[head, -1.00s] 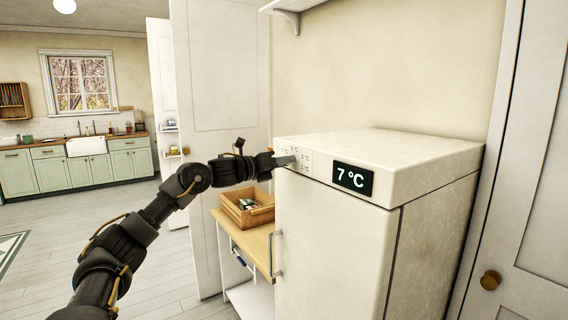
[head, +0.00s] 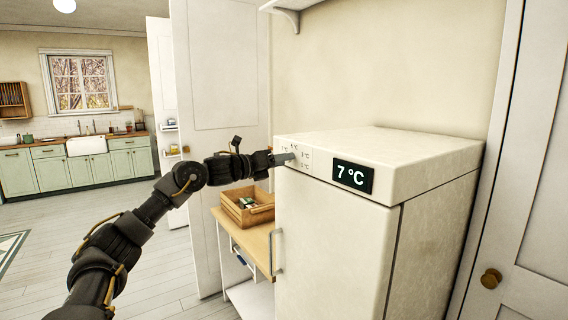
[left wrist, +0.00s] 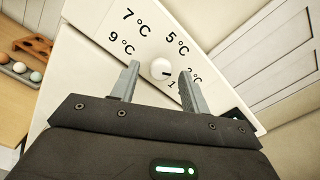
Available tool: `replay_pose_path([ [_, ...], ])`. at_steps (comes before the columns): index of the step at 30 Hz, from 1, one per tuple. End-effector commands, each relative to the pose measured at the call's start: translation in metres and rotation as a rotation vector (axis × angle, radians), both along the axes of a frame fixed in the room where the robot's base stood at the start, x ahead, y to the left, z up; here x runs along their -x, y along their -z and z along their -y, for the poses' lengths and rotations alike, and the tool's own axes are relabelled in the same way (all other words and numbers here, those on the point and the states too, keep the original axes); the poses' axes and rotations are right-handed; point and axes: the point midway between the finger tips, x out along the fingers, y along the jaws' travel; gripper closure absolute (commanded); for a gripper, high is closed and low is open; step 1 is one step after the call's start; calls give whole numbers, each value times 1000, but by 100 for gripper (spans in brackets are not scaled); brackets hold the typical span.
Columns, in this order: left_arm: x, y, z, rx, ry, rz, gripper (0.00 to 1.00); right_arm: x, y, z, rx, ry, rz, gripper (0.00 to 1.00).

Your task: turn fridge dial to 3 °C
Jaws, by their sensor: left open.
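The white fridge (head: 335,235) stands at the right in the head view, its display (head: 352,176) reading 7 °C. The round white dial (left wrist: 160,69) is on its front panel, ringed by printed labels from 9 °C to 1 °C; a small dark mark shows at its lower right. My left gripper (head: 291,157) is at the panel, left of the display, and covers the dial in the head view. In the left wrist view the left gripper (left wrist: 159,75) is open, one finger on each side of the dial, with gaps visible. I cannot tell how deep the fingers reach.
A wooden crate (head: 236,216) sits on a wood-topped stand (head: 228,222) left of the fridge, below my arm. A shelf (head: 292,5) is on the wall above. A white door (head: 525,170) is close at the right. Open floor lies at the left.

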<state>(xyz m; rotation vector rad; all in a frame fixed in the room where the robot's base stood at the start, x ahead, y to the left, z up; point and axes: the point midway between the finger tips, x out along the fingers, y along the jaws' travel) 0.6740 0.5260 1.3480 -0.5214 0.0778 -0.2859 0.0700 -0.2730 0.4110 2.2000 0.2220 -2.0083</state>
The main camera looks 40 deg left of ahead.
Motion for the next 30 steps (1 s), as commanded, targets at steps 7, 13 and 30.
replay_pose_path([
  [7,48,7,-15,-7,-3,-1,54,0,31,0,0,0,0,100],
  [13,79,6,-25,-5,-2,-2,54,0,48,0,0,0,0,100],
  [30,93,1,-28,-2,0,-2,54,0,52,2,2,-1,0,100],
])
